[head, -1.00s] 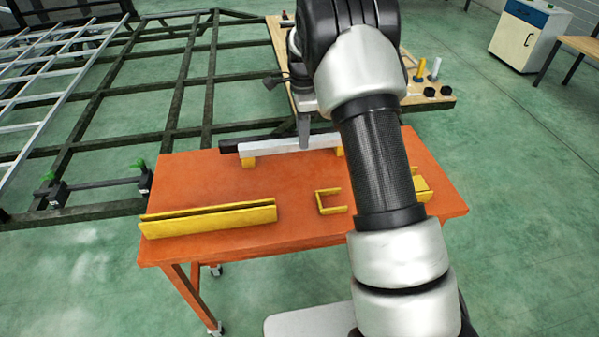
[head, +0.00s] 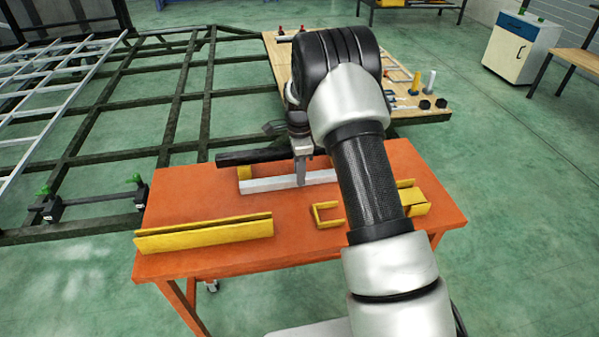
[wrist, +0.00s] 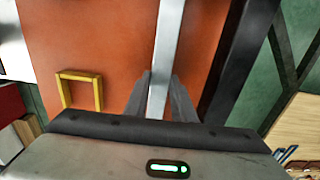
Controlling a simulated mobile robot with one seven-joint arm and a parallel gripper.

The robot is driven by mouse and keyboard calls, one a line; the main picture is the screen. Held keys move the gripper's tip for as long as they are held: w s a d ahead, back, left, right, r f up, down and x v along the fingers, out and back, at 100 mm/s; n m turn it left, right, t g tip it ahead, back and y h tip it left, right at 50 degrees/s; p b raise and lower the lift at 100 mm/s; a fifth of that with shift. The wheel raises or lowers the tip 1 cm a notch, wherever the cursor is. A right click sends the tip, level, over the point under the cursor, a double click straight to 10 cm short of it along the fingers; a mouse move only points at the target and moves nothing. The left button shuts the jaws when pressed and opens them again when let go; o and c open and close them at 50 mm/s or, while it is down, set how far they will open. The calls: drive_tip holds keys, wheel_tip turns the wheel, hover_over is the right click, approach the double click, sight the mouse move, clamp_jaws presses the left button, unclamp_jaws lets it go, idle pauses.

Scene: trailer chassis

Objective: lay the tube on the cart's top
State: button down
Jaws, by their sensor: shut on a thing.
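The tube is a long, pale silver square bar (head: 265,185); it also shows in the wrist view (wrist: 168,40). My gripper (head: 302,180) is shut on it near its middle, with a finger on either side in the wrist view (wrist: 160,98). The tube is roughly level, in front of a yellow support block (head: 244,172) on the orange cart top (head: 290,220). I cannot tell whether it touches the cart top or hangs just above it. My arm hides part of the cart's right side.
A black bar (head: 236,158) lies behind the tube, at the cart's far edge. A long yellow channel (head: 205,235) lies front left. Yellow bracket pieces (head: 326,214) lie to the right. The dark chassis frame (head: 165,150) and a wooden bench (head: 440,106) stand beyond. Bare cart top lies between tube and channel.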

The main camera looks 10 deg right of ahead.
drive_tip(key=c, duration=1.5)
unclamp_jaws()
